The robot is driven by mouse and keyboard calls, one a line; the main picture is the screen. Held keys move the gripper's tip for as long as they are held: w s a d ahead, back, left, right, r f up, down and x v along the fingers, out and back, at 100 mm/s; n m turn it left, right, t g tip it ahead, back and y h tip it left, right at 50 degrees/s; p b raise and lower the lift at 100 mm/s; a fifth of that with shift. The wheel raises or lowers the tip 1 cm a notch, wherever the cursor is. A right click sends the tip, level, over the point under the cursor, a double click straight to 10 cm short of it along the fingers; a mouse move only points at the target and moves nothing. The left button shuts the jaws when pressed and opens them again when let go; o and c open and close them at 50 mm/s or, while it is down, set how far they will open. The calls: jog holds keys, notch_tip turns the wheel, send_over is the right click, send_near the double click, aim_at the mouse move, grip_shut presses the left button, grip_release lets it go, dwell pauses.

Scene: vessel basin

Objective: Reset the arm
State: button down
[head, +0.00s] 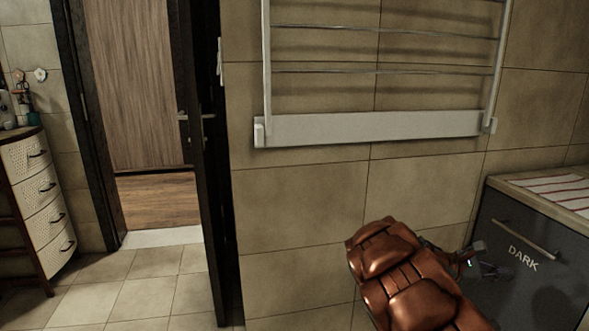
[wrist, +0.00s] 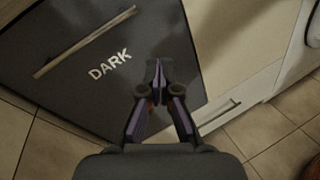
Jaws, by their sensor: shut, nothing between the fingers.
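My arm shows at the bottom right of the head view as copper-coloured links. My gripper (head: 480,250) is partly hidden behind the arm there, in front of the dark cabinet (head: 535,262). In the wrist view my gripper (wrist: 158,72) has its fingertips together and holds nothing. It is in front of the dark cabinet front, which reads "DARK" (wrist: 110,66) and appears tilted in this view.
A wall drying rack (head: 385,125) hangs above. A striped cloth (head: 560,190) lies on the cabinet top. The tiled floor (head: 140,297) at the left is clear.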

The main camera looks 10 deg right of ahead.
jog(key=s+a+m+g+y, duration=0.1)
jog(key=s+a+m+y, duration=0.3)
jog(key=s, duration=0.4)
jog(key=s+a+m+g+y, duration=0.1)
jog(key=s+a+m+y, duration=0.25)
jog(key=s+a, duration=0.35)
jog(key=s+a+f+m+t+y, duration=0.1)
jog(key=s+a+y, duration=0.3)
jog(key=a, duration=0.5)
jog(key=s+a+f+m+t+y, duration=0.1)
jog(key=s+a+f+m+y, duration=0.1)
jog(key=s+a, duration=0.55)
jog(key=s+a+f+m+t+y, duration=0.1)
jog(key=s+a+y, duration=0.25)
jog(key=a, duration=0.65)
notch_tip(320, 180, up, 25)
jog(key=s+p, duration=0.1)
jog(key=p, duration=2.3)
jog(key=shift+s+t+h, duration=0.15)
jog(key=shift+t+h, duration=0.15)
jog(key=shift+h, duration=0.1)
jog(key=shift+f, duration=0.15)
